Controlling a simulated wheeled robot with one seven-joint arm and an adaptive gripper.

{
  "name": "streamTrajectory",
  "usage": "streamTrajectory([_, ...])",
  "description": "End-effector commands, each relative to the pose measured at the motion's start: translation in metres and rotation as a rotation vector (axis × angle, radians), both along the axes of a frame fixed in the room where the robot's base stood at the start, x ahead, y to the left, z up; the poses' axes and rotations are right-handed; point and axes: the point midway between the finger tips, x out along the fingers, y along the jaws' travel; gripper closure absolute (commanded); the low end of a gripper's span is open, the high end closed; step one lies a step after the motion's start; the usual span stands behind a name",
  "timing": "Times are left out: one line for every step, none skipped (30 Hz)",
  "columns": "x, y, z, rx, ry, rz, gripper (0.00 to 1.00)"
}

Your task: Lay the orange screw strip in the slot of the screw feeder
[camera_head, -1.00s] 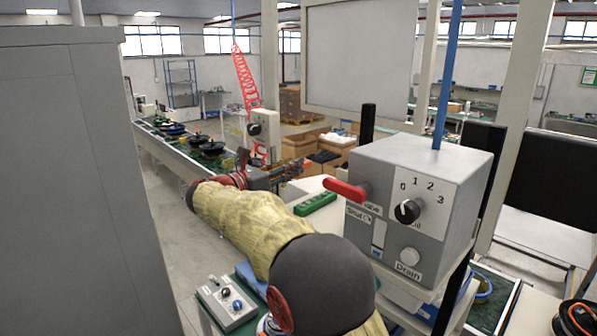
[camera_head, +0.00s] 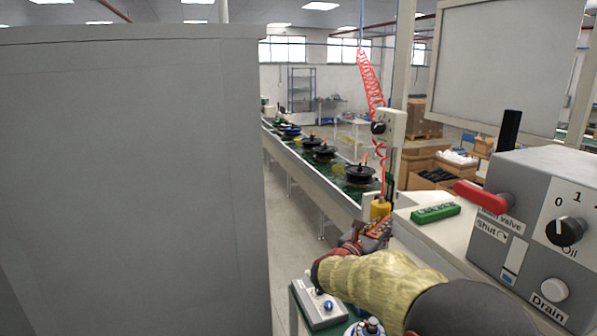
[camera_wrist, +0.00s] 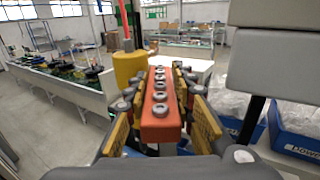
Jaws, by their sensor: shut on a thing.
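My gripper (camera_wrist: 164,122) is shut on the orange screw strip (camera_wrist: 160,100), with a yellow-padded finger on each side. The strip points away from the wrist, with a row of several grey screws on top. In the head view, my gripper (camera_head: 372,238) and the strip (camera_head: 380,227) are small and partly hidden by my arm, left of a white surface. The strip is held in the air, apart from that surface. I cannot clearly make out the screw feeder or its slot in either view.
A green strip-like block (camera_head: 435,213) lies on the white surface (camera_head: 452,233). A yellow tool (camera_head: 380,208) hangs on a red coiled hose beyond my gripper. A grey control box (camera_head: 530,240) stands right, a conveyor with motors (camera_head: 322,187) behind, a grey panel (camera_head: 130,180) left.

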Motion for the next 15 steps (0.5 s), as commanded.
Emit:
streamTrajectory([-0.005,0.004,-0.026,-0.003,0.004,0.029,1.00])
streamTrajectory([-0.008,0.006,-0.037,-0.003,0.004,0.048,1.00])
streamTrajectory([-0.011,0.010,-0.052,-0.002,0.005,0.072,1.00])
streamTrajectory([-0.014,0.012,-0.063,-0.002,0.005,0.089,1.00])
streamTrajectory([-0.017,0.015,-0.074,-0.002,0.005,0.106,1.00])
streamTrajectory([-0.021,0.018,-0.089,-0.002,0.005,0.128,1.00])
streamTrajectory([-0.024,0.020,-0.099,-0.003,0.004,0.144,1.00])
streamTrajectory([-0.027,0.022,-0.111,-0.002,0.005,0.160,1.00])
streamTrajectory([-0.031,0.025,-0.125,-0.003,0.004,0.181,1.00])
streamTrajectory([-0.035,0.027,-0.136,-0.002,0.003,0.194,1.00])
streamTrajectory([-0.039,0.029,-0.147,-0.001,0.004,0.209,1.00])
streamTrajectory([-0.044,0.032,-0.162,-0.001,0.005,0.229,1.00])
streamTrajectory([-0.048,0.034,-0.173,-0.003,0.005,0.242,1.00])
streamTrajectory([-0.052,0.036,-0.183,-0.001,0.004,0.255,1.00])
streamTrajectory([-0.057,0.039,-0.197,-0.001,0.003,0.273,1.00])
